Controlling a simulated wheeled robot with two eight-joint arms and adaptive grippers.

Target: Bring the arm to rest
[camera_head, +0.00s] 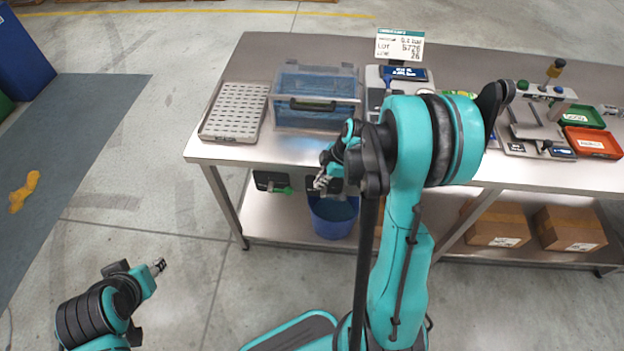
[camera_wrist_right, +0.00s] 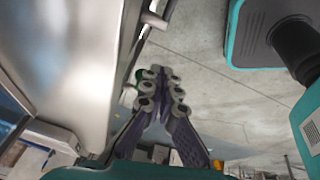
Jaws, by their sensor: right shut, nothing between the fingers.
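My right arm rises in front of the bench and bends over at the top. Its gripper (camera_head: 322,182) hangs just off the front edge of the steel bench (camera_head: 290,153), above the blue bin. In the right wrist view the right gripper (camera_wrist_right: 162,78) has its fingers together with nothing between them, close beside the bench edge. My left gripper (camera_head: 158,266) is at the lower left over bare floor, away from the bench. It is too small to tell whether it is open. My right arm hides part of the bench's middle.
On the bench stand a perforated tray (camera_head: 236,112), a clear lidded box (camera_head: 315,97), a sign (camera_head: 399,45), a green tray (camera_head: 584,117) and an orange tray (camera_head: 593,142). Below are a blue bin (camera_head: 334,217) and cardboard boxes (camera_head: 497,226).

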